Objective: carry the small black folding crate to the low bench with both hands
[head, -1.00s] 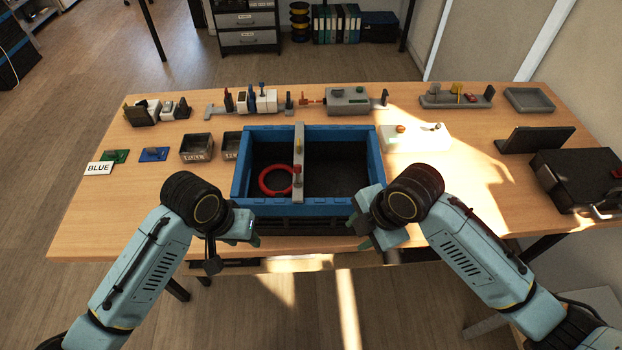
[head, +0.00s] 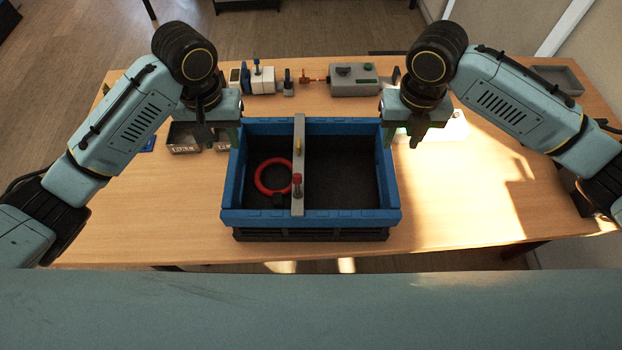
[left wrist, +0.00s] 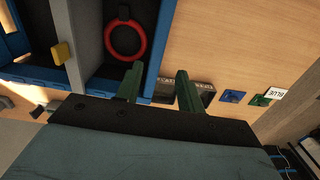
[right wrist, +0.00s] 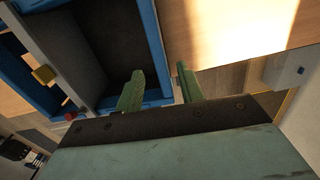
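A crate (head: 310,215) with blue upper walls, a dark inside and a black slatted lower part stands on the table. I cannot tell whether the black part is a separate crate. A grey divider (head: 299,165) with a yellow and a red knob crosses it; a red ring (head: 262,178) lies in its left compartment. My left gripper (head: 222,138) is open at the left wall's far end; its fingers (left wrist: 158,88) are either side of the wall. My right gripper (head: 402,138) is open at the right wall's far end, fingers (right wrist: 159,88) likewise. No low bench is identifiable.
The wooden table (head: 470,215) has free room right of the crate. Behind it stand a grey box (head: 354,80) and small devices. Small dark bins (head: 184,138) stand close to its left. A grey tray (head: 557,80) is at the back right.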

